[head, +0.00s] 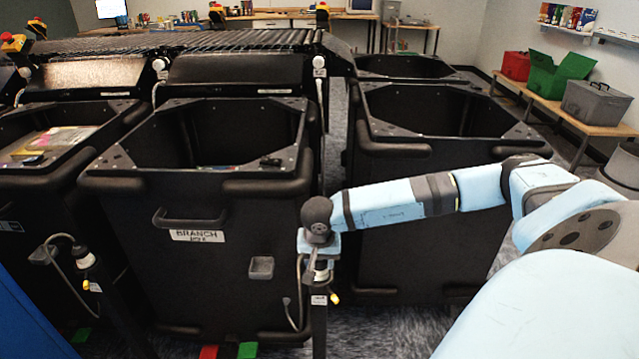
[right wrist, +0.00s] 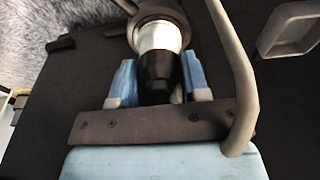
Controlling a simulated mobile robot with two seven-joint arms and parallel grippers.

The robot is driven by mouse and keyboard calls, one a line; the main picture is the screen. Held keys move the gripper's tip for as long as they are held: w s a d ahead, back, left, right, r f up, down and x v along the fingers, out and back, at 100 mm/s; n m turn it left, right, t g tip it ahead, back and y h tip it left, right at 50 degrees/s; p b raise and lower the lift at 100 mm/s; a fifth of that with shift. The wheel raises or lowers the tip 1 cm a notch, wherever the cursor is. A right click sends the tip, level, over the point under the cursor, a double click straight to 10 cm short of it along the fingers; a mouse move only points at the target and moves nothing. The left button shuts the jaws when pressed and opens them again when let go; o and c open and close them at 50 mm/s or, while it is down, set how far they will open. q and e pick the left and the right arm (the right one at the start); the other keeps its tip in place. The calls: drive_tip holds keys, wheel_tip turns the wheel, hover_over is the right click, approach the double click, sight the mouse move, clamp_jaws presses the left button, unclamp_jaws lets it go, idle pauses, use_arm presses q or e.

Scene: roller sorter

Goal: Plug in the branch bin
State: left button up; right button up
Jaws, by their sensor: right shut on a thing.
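The branch bin (head: 231,262) is a large black open-topped bin with a white BRANCH label (head: 196,235) below its front handle. My right gripper (head: 318,247) points down beside the bin's front right corner, at the top of a dark post (head: 320,325). In the right wrist view, the blue fingers of my right gripper (right wrist: 160,80) are shut on a black plug with a white band (right wrist: 160,42). A dark ring (right wrist: 162,14) lies just beyond the band; I cannot tell whether the plug is seated in it. A grey cable (right wrist: 241,85) curves past the gripper. My left gripper is out of view.
Another black bin (head: 425,235) stands to the right, behind my right arm, and one with items inside stands left. A similar post with a cabled plug (head: 87,262) stands at left. A roller conveyor (head: 190,42) runs behind. Red and green floor marks (head: 247,350) lie in front.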

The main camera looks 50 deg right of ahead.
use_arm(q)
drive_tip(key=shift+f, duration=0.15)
use_arm(e)
drive_tip(key=shift+f, duration=0.15)
drive_tip(key=o, duration=1.1)
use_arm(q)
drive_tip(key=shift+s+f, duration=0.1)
use_arm(e)
drive_tip(key=shift+r, duration=0.65)
drive_tip(key=r, duration=0.1)
drive_tip(key=r+p, duration=0.1)
drive_tip(key=r, duration=0.2)
drive_tip(key=shift+s+a+r, duration=0.2)
drive_tip(key=shift+s+a, duration=0.05)
use_arm(q)
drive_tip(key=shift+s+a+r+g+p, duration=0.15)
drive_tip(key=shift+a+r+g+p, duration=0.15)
drive_tip(key=shift+p, duration=0.5)
use_arm(e)
wheel_tip(320, 180, up, 8)
drive_tip(key=a, duration=0.1)
drive_tip(key=shift+s, duration=0.45)
